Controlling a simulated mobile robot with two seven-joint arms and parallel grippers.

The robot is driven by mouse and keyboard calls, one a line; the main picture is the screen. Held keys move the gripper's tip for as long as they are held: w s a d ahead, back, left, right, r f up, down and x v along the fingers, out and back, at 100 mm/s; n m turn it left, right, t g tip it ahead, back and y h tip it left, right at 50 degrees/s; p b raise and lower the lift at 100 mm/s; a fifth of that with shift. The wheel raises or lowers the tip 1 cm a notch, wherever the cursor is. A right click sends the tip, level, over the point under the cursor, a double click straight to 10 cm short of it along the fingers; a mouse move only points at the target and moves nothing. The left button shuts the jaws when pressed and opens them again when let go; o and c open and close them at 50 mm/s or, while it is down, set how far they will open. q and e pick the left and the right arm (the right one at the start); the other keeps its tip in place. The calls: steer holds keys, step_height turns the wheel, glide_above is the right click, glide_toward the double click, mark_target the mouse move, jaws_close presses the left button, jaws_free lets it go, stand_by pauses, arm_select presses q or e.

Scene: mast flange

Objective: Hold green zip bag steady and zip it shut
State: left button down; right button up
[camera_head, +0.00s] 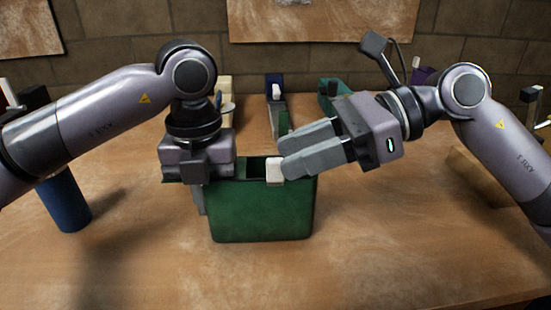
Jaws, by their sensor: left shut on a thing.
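The green zip bag (262,212) stands upright on the table in the middle of the head view. Its top shows a dark opening to the left of a white zip pull (274,170) on the rim. My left gripper (201,198) points down at the bag's left end and is shut on it; its fingertips are partly hidden. My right gripper (284,157) comes in from the right over the bag's top right part. Its grey fingers lie close together, with the tips beside the white pull. I cannot tell whether they touch or grip it.
A blue cylinder (64,203) stands at the left, below my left arm. A blue holder (275,95) with a white piece and a teal object (333,92) stand behind the bag. The table (400,235) in front and to the right is clear.

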mark_target(276, 159)
steer(key=shift+x, duration=1.75)
jaws_close()
steer(key=shift+d, duration=0.1)
steer(key=d, duration=0.3)
steer(key=shift+d, duration=0.25)
jaws_free()
